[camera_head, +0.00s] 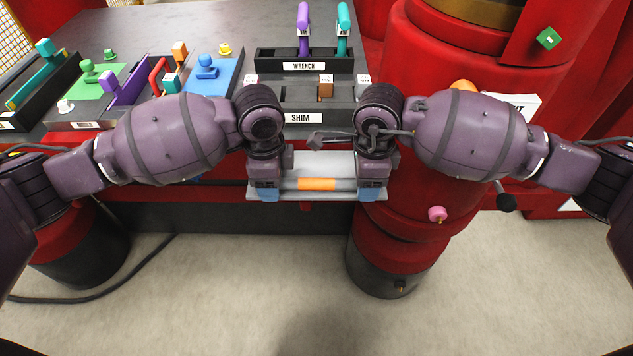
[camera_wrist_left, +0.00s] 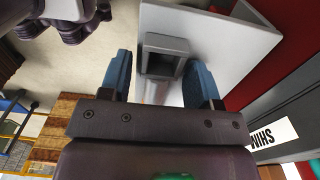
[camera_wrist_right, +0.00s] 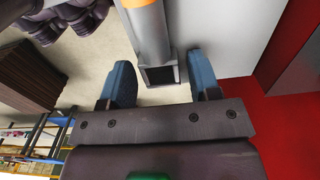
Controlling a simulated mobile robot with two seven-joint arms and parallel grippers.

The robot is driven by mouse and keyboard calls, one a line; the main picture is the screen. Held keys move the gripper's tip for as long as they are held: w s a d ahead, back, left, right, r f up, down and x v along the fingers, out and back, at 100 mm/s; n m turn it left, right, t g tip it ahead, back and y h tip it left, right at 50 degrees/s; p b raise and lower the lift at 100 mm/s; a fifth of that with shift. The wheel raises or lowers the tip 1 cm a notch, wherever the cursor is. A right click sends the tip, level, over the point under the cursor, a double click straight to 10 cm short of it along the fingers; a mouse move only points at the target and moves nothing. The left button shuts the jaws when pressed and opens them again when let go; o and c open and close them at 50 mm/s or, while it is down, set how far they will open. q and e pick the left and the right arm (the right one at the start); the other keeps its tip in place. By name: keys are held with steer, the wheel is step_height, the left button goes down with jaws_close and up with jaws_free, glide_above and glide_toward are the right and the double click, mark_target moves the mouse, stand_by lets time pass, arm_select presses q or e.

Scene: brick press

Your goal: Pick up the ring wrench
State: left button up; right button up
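A purple wrench (camera_head: 303,28) and a teal wrench (camera_head: 343,30) stand upright in the black rack labelled WRENCH (camera_head: 275,62) at the back of the table. I cannot tell which has the ring end. My left gripper (camera_head: 265,192) and right gripper (camera_head: 372,192) are far in front of the rack, at the two ends of a grey bar with an orange band (camera_head: 317,184). In the left wrist view the blue fingers are apart, with the bar's square end (camera_wrist_left: 165,57) between them. In the right wrist view the fingers are also apart beside the bar's other end (camera_wrist_right: 158,74). Neither visibly clamps it.
A SHIM rack (camera_head: 340,108) stands before the wrench rack. The red press (camera_head: 440,60) stands at right.

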arm_select(q)
steer(key=c, duration=0.9)
arm_select(e)
steer(key=c, duration=0.9)
arm_select(q)
steer(key=shift+r, duration=0.1)
arm_select(e)
steer(key=shift+r, duration=0.15)
